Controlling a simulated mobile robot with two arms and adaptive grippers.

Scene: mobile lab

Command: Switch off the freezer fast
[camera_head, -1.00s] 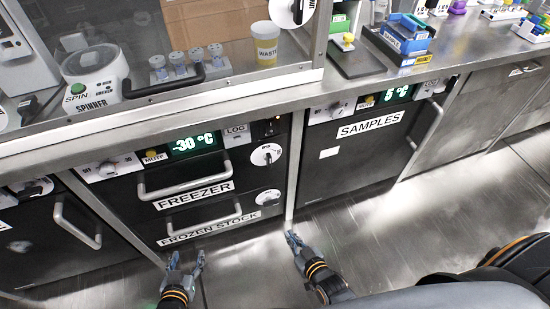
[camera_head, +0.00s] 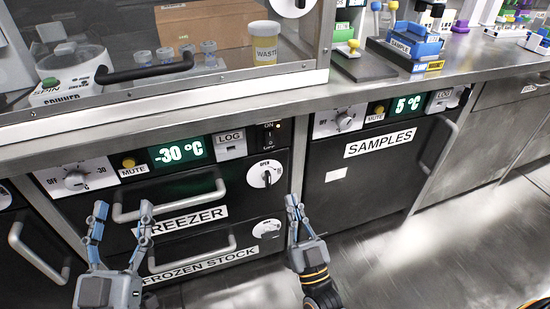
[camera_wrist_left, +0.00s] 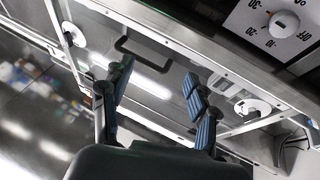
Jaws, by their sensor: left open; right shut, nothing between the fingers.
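The freezer (camera_head: 190,186) is a dark drawer unit under the counter, with a lit display (camera_head: 180,152) reading -30 °C. Its temperature dial (camera_head: 75,180) is on a white plate at the left of the panel. An ON-marked rocker switch (camera_head: 268,136) is at the panel's right end, with a small orange light beside it. My left gripper (camera_head: 118,222) is open and empty in front of the drawers at the left; its fingers also show in the left wrist view (camera_wrist_left: 155,105). My right gripper (camera_head: 294,208) is shut and empty, right of the drawers and below the switch.
The freezer drawer handle (camera_head: 170,200) sticks out near my left gripper. A round white lock dial (camera_head: 265,174) is below the switch. The samples fridge (camera_head: 370,170) stands to the right. The counter edge (camera_head: 400,83) overhangs the panels. Open floor lies at the lower right.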

